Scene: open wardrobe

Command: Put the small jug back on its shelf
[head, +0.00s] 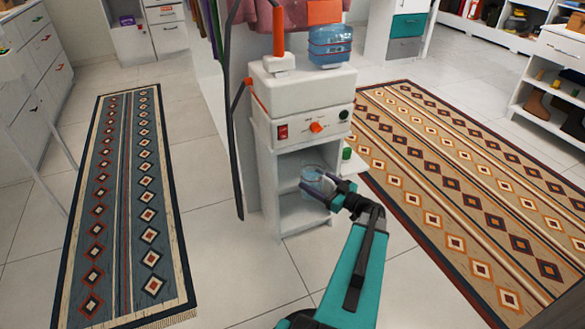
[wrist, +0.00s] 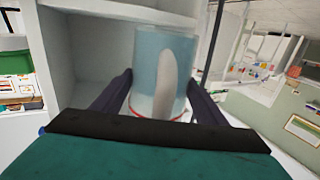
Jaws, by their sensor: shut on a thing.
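The small jug (head: 316,180) is a clear, bluish cylinder held at the front of the open white cabinet in the head view. In the wrist view the jug (wrist: 150,68) stands nearly upright between my fingers, with a pale elongated part on its side and a red line near its base. My gripper (head: 322,186) is shut on the jug; its dark fingers (wrist: 162,90) flank it. The cabinet's shelf board (head: 288,184) lies behind and beside the jug. Whether the jug touches the shelf cannot be told.
On the cabinet sits a white unit (head: 300,92) with an orange knob and a blue water tank (head: 330,45). A dark hose (head: 233,120) hangs at its left. Patterned rugs (head: 122,205) lie on both sides; the tiled floor in front is clear.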

